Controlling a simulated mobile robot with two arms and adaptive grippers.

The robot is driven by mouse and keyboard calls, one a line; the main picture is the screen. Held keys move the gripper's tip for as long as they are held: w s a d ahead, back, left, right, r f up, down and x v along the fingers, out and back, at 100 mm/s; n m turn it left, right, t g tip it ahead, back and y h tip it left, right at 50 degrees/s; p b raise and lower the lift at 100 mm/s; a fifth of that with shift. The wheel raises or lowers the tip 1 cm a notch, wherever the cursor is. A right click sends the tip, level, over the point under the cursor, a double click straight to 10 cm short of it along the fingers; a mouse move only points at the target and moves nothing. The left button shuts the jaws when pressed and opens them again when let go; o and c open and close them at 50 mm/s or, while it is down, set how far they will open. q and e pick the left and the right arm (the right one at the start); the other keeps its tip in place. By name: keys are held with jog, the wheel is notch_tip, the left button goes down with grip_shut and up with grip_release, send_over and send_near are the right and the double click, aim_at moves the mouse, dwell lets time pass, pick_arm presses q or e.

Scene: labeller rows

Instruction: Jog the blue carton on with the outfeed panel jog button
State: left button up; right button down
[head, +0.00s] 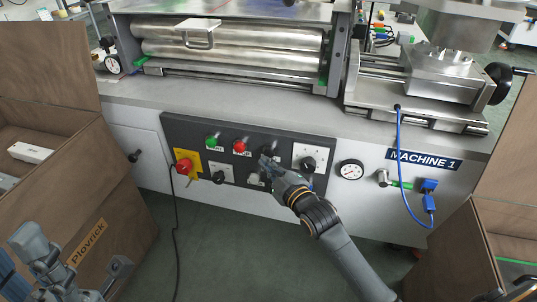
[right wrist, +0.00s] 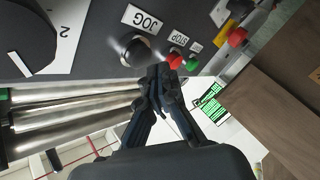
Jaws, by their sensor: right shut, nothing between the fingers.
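The control panel (head: 225,175) is a dark plate on the front of the machine marked MACHINE 1. In the right wrist view a black round jog button (right wrist: 133,50) sits beside a white JOG label (right wrist: 145,19). My right gripper (head: 267,162) is at the panel, right of the red button, and hides the jog button in the head view. In the right wrist view its closed, empty fingertips (right wrist: 158,74) are close by the button's edge; I cannot tell whether they touch. My left arm shows at the lower left, its fingers unclear. I see no blue carton.
A green button (head: 211,141), a red button (head: 240,146) and a red emergency stop on yellow (head: 184,166) are left of the gripper. A selector knob (head: 309,163) is right. Wooden boxes (head: 120,200) stand at left and right. A black cable hangs below the panel.

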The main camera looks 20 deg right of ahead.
jog(key=shift+w, duration=0.1)
dwell(0.4)
jog(key=shift+w+d, duration=0.2)
jog(key=shift+w, duration=0.05)
